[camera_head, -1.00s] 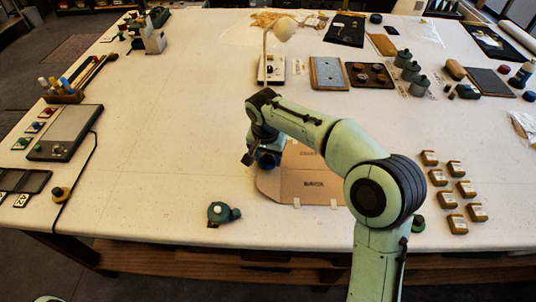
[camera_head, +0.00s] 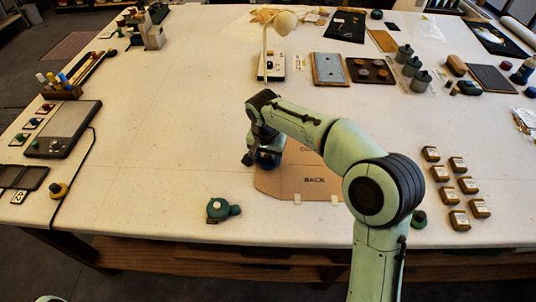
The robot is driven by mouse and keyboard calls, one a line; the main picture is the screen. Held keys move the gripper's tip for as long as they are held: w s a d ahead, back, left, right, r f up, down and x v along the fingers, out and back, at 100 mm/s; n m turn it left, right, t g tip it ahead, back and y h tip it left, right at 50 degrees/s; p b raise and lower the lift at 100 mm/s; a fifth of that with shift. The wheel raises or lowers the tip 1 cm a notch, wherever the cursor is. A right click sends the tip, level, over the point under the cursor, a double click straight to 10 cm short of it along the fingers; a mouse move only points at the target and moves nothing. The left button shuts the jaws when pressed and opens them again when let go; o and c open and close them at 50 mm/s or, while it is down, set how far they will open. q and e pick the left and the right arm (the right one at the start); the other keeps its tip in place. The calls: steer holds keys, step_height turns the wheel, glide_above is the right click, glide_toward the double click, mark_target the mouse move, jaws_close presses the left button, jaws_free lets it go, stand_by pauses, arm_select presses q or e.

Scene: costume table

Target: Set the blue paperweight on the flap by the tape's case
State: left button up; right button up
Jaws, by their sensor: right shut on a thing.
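My right gripper (camera_head: 257,159) is shut on the blue paperweight (camera_head: 268,161), which shows only partly behind its fingers. It is over or at the left edge of a tan card pattern piece (camera_head: 290,186) marked "BACK"; I cannot tell whether the paperweight touches it. My right arm covers the piece's right part. Small pale tabs (camera_head: 299,197) show at its front edge. A round teal object with a side knob (camera_head: 219,209), possibly the tape's case, lies on the table left of the piece. I cannot clearly make out the flap. My left gripper is not in view.
A lamp (camera_head: 284,24) stands behind the gripper. Several small labelled boxes (camera_head: 467,185) sit right of my arm. A grey pad (camera_head: 63,128) and a cable lie at the left. The cloth between pad and pattern piece is clear.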

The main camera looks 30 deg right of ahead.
steer(key=o, duration=1.3)
steer(key=shift+o, duration=0.2)
steer(key=shift+f, duration=0.1)
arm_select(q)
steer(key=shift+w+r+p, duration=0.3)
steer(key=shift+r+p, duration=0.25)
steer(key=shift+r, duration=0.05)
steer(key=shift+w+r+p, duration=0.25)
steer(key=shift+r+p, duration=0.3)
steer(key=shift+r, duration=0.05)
arm_select(e)
step_height(320, 180, up, 13)
steer(key=s+a, duration=0.1)
steer(key=shift+s+a, duration=0.2)
steer(key=shift+a, duration=0.05)
